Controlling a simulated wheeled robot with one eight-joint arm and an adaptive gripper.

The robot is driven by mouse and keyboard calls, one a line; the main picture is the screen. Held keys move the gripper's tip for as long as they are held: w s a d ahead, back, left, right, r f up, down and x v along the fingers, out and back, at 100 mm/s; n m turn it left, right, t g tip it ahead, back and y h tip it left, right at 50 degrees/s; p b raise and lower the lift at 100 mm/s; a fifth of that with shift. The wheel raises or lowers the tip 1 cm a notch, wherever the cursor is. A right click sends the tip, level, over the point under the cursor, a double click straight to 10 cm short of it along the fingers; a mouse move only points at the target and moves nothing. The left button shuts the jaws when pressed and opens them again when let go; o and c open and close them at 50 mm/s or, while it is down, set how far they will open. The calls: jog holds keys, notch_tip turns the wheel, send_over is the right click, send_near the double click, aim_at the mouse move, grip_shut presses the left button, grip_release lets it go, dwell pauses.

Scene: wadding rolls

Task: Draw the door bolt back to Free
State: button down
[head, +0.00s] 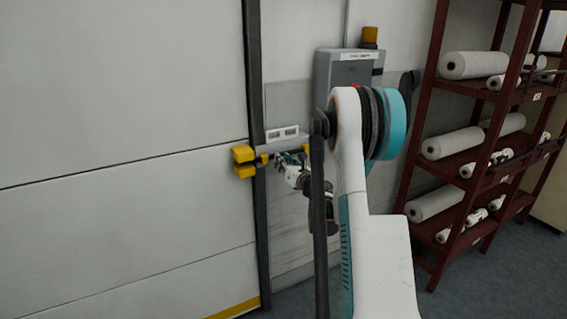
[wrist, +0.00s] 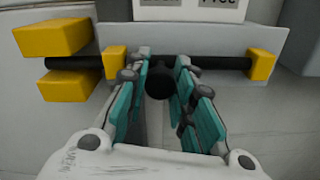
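The door bolt is a black rod (wrist: 218,62) lying level across a grey backplate (wrist: 268,38) between yellow guides. Its left end reaches between two yellow blocks (wrist: 52,38), also seen at the door edge in the head view (head: 243,154). A round black knob (wrist: 159,82) sticks out from the rod toward me, below the left part of the label. The label (wrist: 212,6) reads Free on its right part. My gripper (wrist: 160,75) is open, its teal fingers on either side of the knob with small gaps. In the head view my gripper (head: 281,160) is at the bolt, partly hidden.
The large pale door (head: 120,170) fills the left, with a dark upright post (head: 256,220) beside the bolt. A grey box (head: 345,70) with an orange lamp is on the wall. A red rack (head: 425,130) of white rolls stands at the right.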

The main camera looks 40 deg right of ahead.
jog(key=s+d, duration=0.1)
jog(key=d, duration=0.5)
jog(key=shift+s+d, duration=0.3)
jog(key=shift+d, duration=0.05)
jog(key=c, duration=1.3)
grip_release()
jog(key=shift+d, duration=0.2)
jog(key=shift+c, duration=0.2)
jog(key=shift+s+a, duration=0.1)
jog(key=v, duration=1.2)
